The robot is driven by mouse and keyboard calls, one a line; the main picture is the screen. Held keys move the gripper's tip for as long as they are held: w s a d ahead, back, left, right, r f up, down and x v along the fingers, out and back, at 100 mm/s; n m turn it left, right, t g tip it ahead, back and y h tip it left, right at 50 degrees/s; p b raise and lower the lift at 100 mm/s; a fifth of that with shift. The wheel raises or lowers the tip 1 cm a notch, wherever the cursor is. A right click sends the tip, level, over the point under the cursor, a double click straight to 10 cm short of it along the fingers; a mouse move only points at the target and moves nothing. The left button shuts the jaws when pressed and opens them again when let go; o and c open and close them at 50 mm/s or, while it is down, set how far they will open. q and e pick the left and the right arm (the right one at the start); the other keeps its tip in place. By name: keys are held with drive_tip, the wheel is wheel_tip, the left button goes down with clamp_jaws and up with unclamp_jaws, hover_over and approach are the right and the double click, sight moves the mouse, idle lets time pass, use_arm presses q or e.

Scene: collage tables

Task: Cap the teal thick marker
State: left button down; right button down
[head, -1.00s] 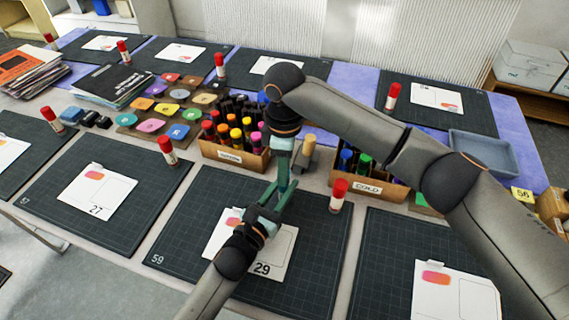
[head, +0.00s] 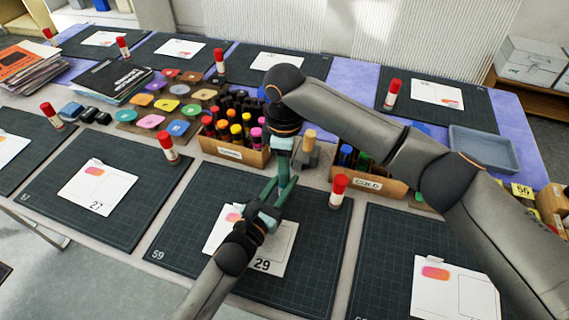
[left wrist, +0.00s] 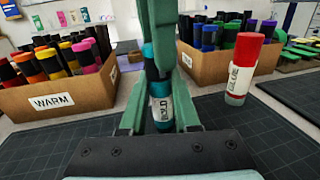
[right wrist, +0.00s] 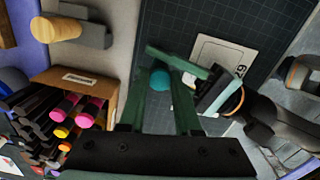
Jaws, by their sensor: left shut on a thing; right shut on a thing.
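The teal marker (left wrist: 160,101) stands upright between the fingers of my left gripper (left wrist: 160,118), with a white label on its barrel. My right gripper (right wrist: 160,95) comes down from above and is shut on the teal cap (right wrist: 160,79), whose round top shows in the right wrist view. In the left wrist view a dark band lies between the upper teal part and the barrel. I cannot tell whether the cap is fully seated. In the head view my right gripper (head: 284,185) is directly above my left gripper (head: 266,213), and their fingers mostly hide the marker.
The warm marker box (head: 232,152) is behind to the left, and the cold box (head: 368,186) is behind to the right. A red-capped glue stick (head: 338,192) stands right of the grippers. Mat 59 (head: 190,235) with a white card lies below.

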drive_tip(key=shift+f, duration=0.1)
drive_tip(key=c, duration=0.5)
unclamp_jaws()
wheel_tip(320, 180, up, 12)
use_arm(q)
drive_tip(key=c, duration=0.6)
unclamp_jaws()
drive_tip(key=shift+o, duration=0.2)
